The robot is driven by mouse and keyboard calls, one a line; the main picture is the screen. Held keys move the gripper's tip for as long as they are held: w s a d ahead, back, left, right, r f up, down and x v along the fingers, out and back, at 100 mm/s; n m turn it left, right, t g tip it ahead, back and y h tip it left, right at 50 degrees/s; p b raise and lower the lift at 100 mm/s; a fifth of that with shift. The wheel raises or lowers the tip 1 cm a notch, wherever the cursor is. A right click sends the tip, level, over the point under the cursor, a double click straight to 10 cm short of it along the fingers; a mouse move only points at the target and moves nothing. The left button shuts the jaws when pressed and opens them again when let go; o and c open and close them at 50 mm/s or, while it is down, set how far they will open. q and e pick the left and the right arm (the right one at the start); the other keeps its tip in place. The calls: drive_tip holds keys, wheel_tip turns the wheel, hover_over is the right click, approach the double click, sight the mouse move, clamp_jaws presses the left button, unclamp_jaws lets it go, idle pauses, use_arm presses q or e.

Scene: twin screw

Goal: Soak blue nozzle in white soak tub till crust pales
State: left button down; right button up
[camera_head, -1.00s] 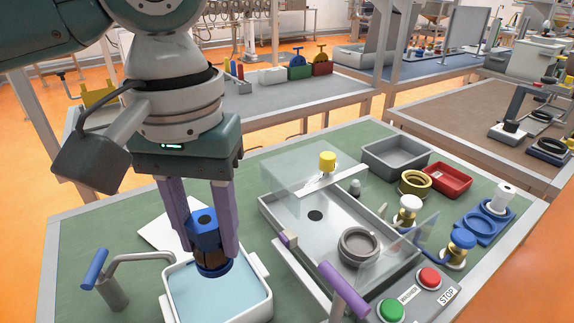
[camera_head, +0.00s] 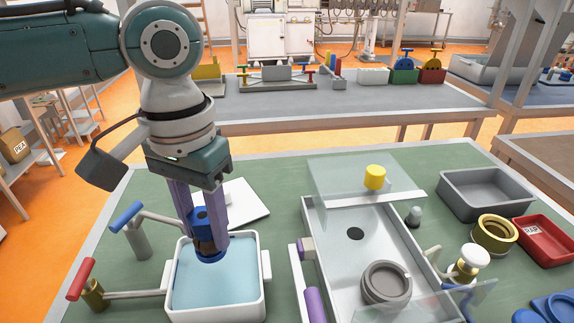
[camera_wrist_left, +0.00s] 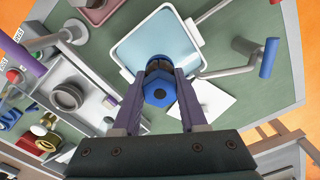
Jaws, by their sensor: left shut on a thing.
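The blue nozzle (camera_head: 201,216) is upright between the purple fingers of my left gripper (camera_head: 207,230), which is shut on it. A dark brown band of crust shows above the nozzle's lower blue rim. The nozzle also shows from above in the left wrist view (camera_wrist_left: 159,91), with my left gripper (camera_wrist_left: 160,82) around it. The white soak tub (camera_head: 217,310) holds pale blue liquid (camera_head: 217,285). The nozzle's lower end is over the tub's far part; I cannot tell whether it touches the liquid. My right gripper is out of view.
A blue-handled tap (camera_head: 138,238) and a red-handled tap (camera_head: 93,293) stand left of the tub. A white sheet (camera_head: 240,200) lies behind it. A grey washer basin (camera_head: 343,270) with clear panels stands at right, near a grey tray (camera_head: 490,205) and a red bin (camera_head: 545,240).

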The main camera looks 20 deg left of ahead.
sight(209, 243)
use_arm(q)
wheel_tip(209, 243, down, 3)
drive_tip(key=b, duration=0.2)
drive_tip(key=shift+r+b, duration=0.15)
drive_tip(key=shift+b, duration=0.25)
drive_tip(key=shift+f, duration=0.25)
drive_tip(key=shift+f+b, duration=0.85)
drive_tip(key=shift+f, duration=1.8)
drive_tip(key=shift+r, duration=0.1)
drive_tip(key=shift+p, duration=0.45)
drive_tip(key=shift+p, duration=0.4)
drive_tip(key=shift+r+p, duration=4.15)
drive_tip(key=shift+p, duration=0.75)
